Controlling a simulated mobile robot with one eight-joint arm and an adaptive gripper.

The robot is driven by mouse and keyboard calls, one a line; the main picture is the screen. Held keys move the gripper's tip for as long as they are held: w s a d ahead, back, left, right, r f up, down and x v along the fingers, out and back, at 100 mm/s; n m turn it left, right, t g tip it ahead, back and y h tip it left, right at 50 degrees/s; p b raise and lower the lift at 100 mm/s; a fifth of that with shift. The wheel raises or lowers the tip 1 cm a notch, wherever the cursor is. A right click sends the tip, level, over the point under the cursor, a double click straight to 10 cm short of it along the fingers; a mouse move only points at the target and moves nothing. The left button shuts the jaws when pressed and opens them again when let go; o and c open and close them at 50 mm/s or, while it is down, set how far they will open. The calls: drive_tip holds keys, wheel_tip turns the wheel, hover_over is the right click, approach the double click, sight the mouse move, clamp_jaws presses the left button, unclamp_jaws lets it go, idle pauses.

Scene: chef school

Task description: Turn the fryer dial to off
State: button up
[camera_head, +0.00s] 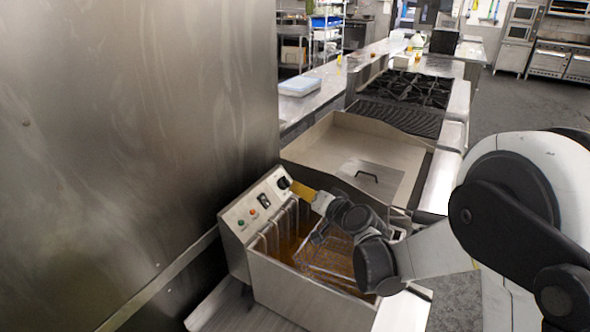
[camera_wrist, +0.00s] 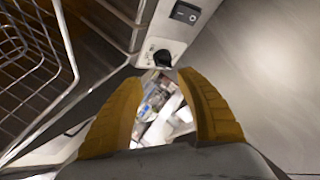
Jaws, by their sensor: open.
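The fryer (camera_head: 315,290) is a steel box with a sloped control panel at its back left. The black fryer dial (camera_head: 284,183) is at the upper right end of this panel. In the wrist view the dial (camera_wrist: 162,57) sits just beyond the fingertips, near the middle. My gripper (camera_head: 297,188) reaches over the fryer from the right, its yellow fingers close to the dial. In the wrist view my gripper (camera_wrist: 158,79) is open, with nothing between the fingers. I cannot tell whether a finger touches the dial, and its setting is not readable.
A black rocker switch (camera_head: 264,200) and small green and orange lights share the panel. Wire baskets (camera_head: 328,262) hang in the oil below my arm. A steel wall (camera_head: 130,130) stands close on the left.

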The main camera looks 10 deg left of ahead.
sight(287, 183)
drive_tip(key=b+x, duration=0.3)
drive_tip(key=x, duration=0.7)
drive_tip(key=shift+a+r, duration=0.1)
drive_tip(key=shift+a, duration=0.2)
drive_tip(key=c, duration=0.9)
